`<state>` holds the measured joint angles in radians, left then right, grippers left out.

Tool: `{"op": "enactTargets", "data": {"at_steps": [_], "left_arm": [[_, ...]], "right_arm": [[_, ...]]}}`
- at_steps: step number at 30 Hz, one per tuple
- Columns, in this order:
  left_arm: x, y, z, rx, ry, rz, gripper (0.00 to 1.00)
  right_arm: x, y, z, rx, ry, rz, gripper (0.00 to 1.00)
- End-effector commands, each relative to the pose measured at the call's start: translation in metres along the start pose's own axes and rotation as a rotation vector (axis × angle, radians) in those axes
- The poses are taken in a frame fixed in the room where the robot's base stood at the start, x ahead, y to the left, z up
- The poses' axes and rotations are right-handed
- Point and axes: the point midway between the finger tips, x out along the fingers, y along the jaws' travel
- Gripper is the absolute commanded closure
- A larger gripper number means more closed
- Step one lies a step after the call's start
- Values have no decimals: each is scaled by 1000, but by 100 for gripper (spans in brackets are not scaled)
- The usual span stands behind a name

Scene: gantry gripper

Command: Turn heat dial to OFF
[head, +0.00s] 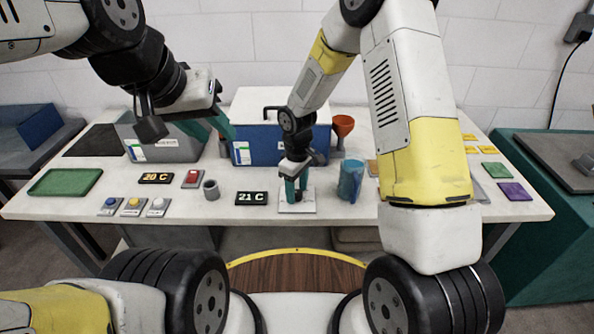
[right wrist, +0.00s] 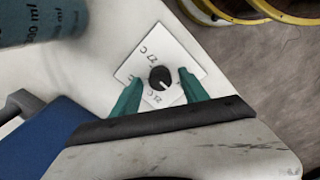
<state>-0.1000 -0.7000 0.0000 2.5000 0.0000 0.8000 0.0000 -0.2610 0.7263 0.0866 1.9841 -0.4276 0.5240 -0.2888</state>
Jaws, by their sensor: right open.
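The heat dial is a black round knob (right wrist: 160,77) on a white square plate (right wrist: 143,62) with printed temperature marks, partly too small to read. A light pointer line on the knob points toward the lower right of the right wrist view. In the head view the plate (head: 297,208) lies near the table's front edge. My right gripper (right wrist: 160,91) is open, its teal fingers apart on either side of the knob; I cannot tell whether they touch it. It points down over the plate in the head view (head: 296,192). My left gripper (head: 213,128) hangs above the table at the left, its opening unclear.
A display (head: 251,198) reading 21 C stands left of the plate, and another (head: 156,178) reads 20 C. A blue cup (head: 351,180) stands close to the right. A blue cooler box (head: 270,143) is behind. Several buttons (head: 132,206) sit at the front left.

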Motion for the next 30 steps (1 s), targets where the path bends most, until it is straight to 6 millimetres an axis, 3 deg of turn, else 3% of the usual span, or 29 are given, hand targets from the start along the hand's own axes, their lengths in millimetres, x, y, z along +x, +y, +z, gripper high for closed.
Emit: {"op": "enactTargets", "data": {"at_steps": [5,15,30], "left_arm": [[0,0,0,0,0,0,64],[0,0,0,0,0,0,64],[0,0,0,0,0,0,64]], "right_arm": [[-16,1,0,1,2,2,48],[-69,1,0,1,1,2,48],[-82,1,2,8,4,4,48]]}}
